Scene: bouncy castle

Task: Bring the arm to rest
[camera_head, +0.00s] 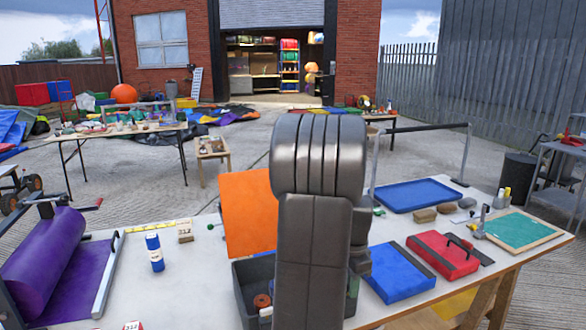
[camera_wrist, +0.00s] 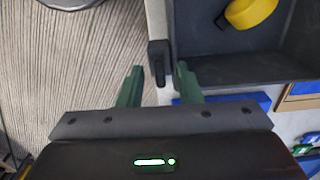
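My arm (camera_head: 312,220) stands upright in the middle of the head view, in front of the work table (camera_head: 200,290). It hides part of the table, and my gripper cannot be made out there. In the wrist view my gripper (camera_wrist: 157,72) has two green fingers held well apart, with nothing clearly held between them. A small dark upright piece (camera_wrist: 158,60) shows by the gap near the table edge; I cannot tell how far below the fingers it lies.
The table bears a purple roll (camera_head: 45,262), an orange panel (camera_head: 248,212), a blue tray (camera_head: 418,194) and a red case (camera_head: 443,255). Paved ground (camera_wrist: 75,90) lies left.

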